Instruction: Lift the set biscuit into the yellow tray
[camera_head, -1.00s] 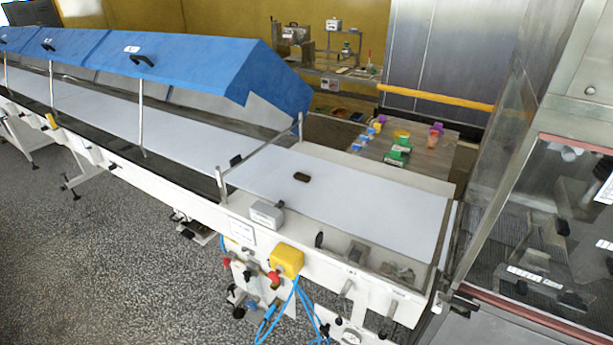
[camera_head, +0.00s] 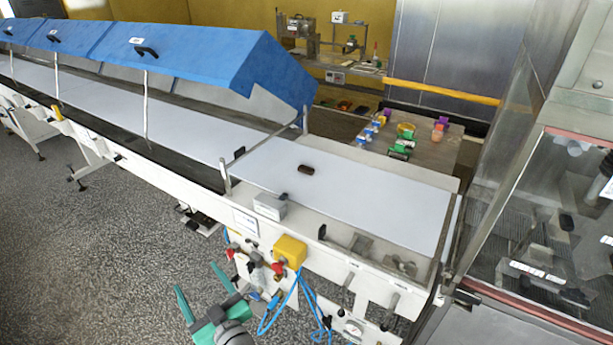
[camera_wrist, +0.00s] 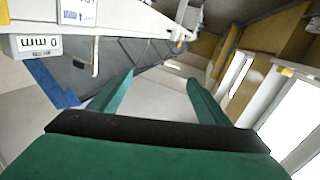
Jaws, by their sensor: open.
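My green gripper (camera_head: 195,277) shows at the bottom of the head view, in front of the machine and well away from the biscuit. Its two fingers are apart with nothing between them. They also show spread and empty in the wrist view (camera_wrist: 160,76), where I see no biscuit.
A blue hood (camera_head: 180,58) covers the belt to the left. A yellow box (camera_head: 290,250) and blue cables (camera_head: 272,318) are on the machine's front. A table (camera_head: 435,158) with several small coloured items stands behind the belt. A glass-fronted cabinet (camera_head: 540,220) stands at right.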

